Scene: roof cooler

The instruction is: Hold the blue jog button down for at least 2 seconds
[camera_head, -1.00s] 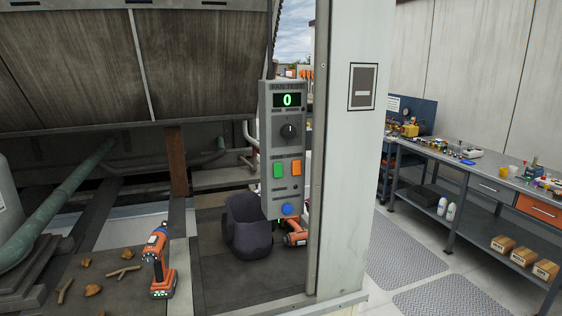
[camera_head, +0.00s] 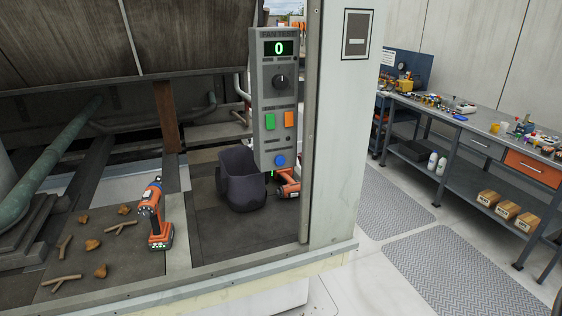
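The blue jog button (camera_head: 280,160) is the round button at the bottom of the grey fan test panel (camera_head: 262,98). The panel's display (camera_head: 279,48) reads a green 0. A black knob (camera_head: 280,82) sits below the display, with a green button (camera_head: 270,121) and an orange button (camera_head: 290,119) under it. Nothing covers the blue button. Neither of my grippers is in the picture.
An orange drill (camera_head: 156,214) stands on the deck, with another (camera_head: 288,184) behind the panel's lower end. Sticks and brown lumps lie at left. A pale post (camera_head: 343,150) stands right of the panel. A workbench (camera_head: 470,135) is at right.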

